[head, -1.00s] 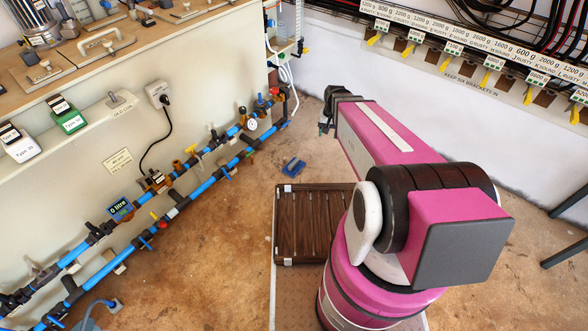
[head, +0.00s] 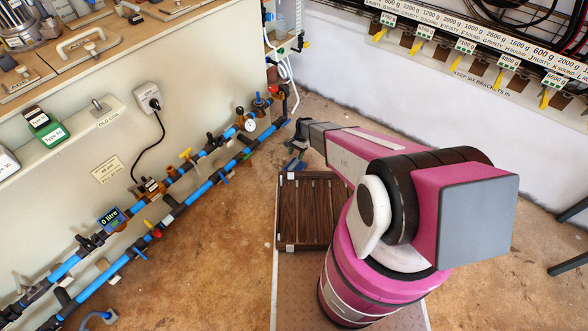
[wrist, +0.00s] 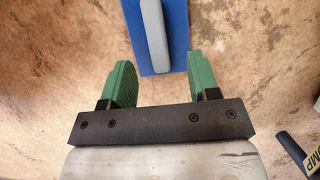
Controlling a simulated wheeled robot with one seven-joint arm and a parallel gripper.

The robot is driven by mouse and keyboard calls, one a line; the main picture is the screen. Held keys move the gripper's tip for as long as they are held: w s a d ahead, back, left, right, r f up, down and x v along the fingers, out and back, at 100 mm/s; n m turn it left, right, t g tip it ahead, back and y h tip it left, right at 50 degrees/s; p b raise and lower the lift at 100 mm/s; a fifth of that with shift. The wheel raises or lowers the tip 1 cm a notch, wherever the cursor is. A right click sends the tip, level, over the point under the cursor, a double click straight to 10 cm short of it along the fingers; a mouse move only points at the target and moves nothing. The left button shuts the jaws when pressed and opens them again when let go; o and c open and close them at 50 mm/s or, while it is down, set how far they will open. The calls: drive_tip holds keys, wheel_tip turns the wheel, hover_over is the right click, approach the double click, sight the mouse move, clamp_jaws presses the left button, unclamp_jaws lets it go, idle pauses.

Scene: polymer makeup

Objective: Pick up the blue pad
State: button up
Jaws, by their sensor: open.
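The blue pad (wrist: 177,35) lies flat on the brown floor at the top of the wrist view, with a long grey handle (wrist: 153,35) along its middle. Its far end is cut off by the frame. My gripper (wrist: 160,62) is open and empty, its two green fingers apart, with the pad's near end showing in line with the gap between them. I cannot tell the height above the floor. In the head view my gripper (head: 299,142) is low by the pad (head: 292,164), which is partly hidden.
Blue pipes (head: 205,190) with valves run along the cream bench wall at left. The white wall (head: 400,90) stands behind and to the right. A dark slatted tray (head: 308,244) sits beside my arm. A dark labelled object (wrist: 296,150) shows at the wrist view's lower right. Floor around the pad is bare.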

sight(294, 163)
drive_tip(key=shift+d+x, duration=0.15)
drive_tip(key=shift+x, duration=1.65)
drive_tip(key=shift+d+x, duration=0.15)
drive_tip(key=shift+x, duration=1.65)
drive_tip(key=shift+f, duration=0.1)
drive_tip(key=c, duration=1)
